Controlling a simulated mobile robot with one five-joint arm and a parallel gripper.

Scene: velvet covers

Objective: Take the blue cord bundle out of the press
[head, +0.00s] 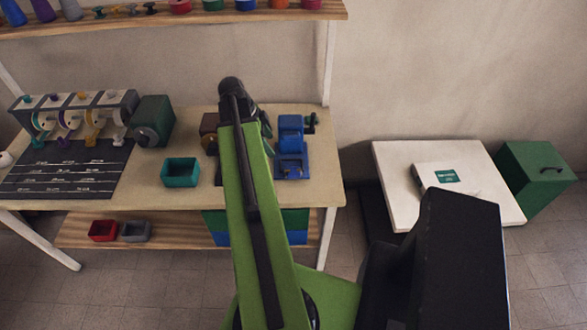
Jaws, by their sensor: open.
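A blue press (291,158) stands at the right end of the workbench, just right of my arm. It has a flat base and a raised block above it. I cannot make out a separate blue cord bundle in or on the press at this size. My green arm reaches up over the bench. Dark parts of my gripper (267,127) show beside the arm's far end, left of the press. The arm mostly hides it, so its fingertips and exact distance from the press cannot be made out.
A teal tray (181,173) and dark green box (154,119) are left of my arm. A rack of spools (72,115) stands farther left. A shelf (170,20) hangs above. A low white table (398,170) and green case (538,175) are right.

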